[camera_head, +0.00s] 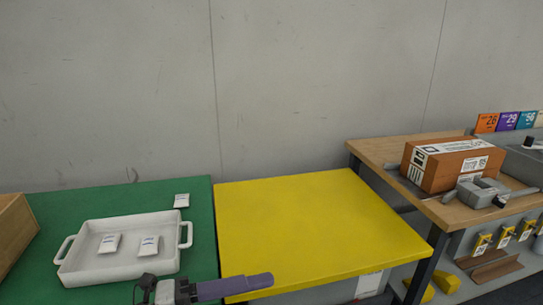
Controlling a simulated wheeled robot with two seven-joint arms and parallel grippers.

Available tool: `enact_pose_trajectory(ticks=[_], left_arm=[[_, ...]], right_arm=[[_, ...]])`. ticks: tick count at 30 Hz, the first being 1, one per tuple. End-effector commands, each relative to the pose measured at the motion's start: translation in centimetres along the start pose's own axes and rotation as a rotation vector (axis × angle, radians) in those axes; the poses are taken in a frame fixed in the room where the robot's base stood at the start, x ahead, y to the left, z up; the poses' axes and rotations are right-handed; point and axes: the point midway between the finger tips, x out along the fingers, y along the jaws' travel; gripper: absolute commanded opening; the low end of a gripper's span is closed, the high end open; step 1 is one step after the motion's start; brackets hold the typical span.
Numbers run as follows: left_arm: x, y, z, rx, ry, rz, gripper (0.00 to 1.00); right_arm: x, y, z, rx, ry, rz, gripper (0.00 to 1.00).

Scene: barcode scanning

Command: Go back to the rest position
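What looks like my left gripper (262,281) comes in at the bottom edge, dark at its left end and purple toward its right end. It points right across the front edge of the yellow table top (320,215). Its fingers cannot be told apart, and I see nothing held in it. My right gripper is out of view. A white tray (80,272) with two handles stands on the green table top (110,195). Two small white packets lie in it, one on the left (109,243) and one on the right (149,246). Another white packet (181,200) lies behind the tray.
The yellow table top is bare. A wooden bench (400,148) on the right carries a brown carton (452,163) with labels and a grey device (482,192). A wooden box (14,230) stands at the left edge. A grey wall (280,80) closes the back.

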Motion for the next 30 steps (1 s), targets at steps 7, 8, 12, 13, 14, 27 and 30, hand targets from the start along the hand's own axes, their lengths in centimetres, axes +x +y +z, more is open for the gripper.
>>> enact_pose_trajectory(ticks=[7,8,12,13,14,27,30], left_arm=[[-6.5,4.4,5.8,-0.762,-0.597,-0.501,0.59],[-7.7,6.4,6.1,-0.851,-0.675,-0.517,0.59],[-11.9,15.9,4.4,-1.212,-0.967,-0.507,0.59],[-12.6,17.8,3.5,-1.28,-1.017,-0.494,0.59],[-13.2,19.5,2.6,-1.343,-1.061,-0.479,0.59],[-15.5,28.1,-4.9,-1.697,-1.269,-0.353,0.59],[-15.5,28.1,-4.9,-1.697,-1.269,-0.353,0.59]], right_arm=[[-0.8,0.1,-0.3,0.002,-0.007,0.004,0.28],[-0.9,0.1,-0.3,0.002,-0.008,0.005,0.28],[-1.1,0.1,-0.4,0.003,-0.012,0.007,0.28],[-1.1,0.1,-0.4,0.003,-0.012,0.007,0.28],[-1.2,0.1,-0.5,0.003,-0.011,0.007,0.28],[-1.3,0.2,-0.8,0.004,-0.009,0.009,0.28],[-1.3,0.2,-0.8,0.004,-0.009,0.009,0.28]])
